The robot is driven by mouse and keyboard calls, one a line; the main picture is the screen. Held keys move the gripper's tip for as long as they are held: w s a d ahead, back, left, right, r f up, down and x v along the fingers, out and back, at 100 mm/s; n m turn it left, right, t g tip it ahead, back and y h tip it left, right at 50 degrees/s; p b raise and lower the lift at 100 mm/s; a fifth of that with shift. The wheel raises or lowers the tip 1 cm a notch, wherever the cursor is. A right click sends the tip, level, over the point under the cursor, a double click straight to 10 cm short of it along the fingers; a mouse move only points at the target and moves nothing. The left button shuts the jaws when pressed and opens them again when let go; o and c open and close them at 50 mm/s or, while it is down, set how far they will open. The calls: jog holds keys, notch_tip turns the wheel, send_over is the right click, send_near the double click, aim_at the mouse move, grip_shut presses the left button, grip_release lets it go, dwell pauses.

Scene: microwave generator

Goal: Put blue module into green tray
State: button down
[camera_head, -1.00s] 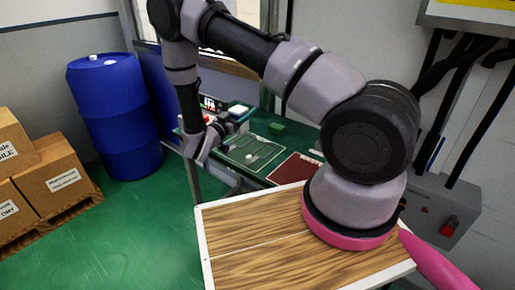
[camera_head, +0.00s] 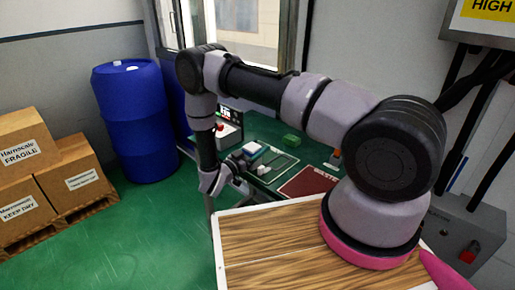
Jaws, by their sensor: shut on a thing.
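The blue module (camera_head: 253,149), a small box with a pale top and a blue side, shows at the far left corner of the green tray. My gripper (camera_head: 240,178) is at its near left side and is shut on it; the fingers are small and partly hidden by dark parts of the wrist. The green tray (camera_head: 279,167) is a flat dark green area with a pale outline on the work table. The module appears over its left part; I cannot tell whether it touches the tray.
A dark red tray (camera_head: 307,182) lies to the right of the green one. A device with a red button (camera_head: 222,128) stands at the back left. A blue barrel (camera_head: 136,120) and cardboard boxes (camera_head: 65,180) stand on the floor at left.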

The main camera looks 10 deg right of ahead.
jog(key=shift+c, duration=1.9)
grip_release()
jog(key=shift+f, duration=0.1)
jog(key=o, duration=0.4)
jog(key=shift+c, duration=0.2)
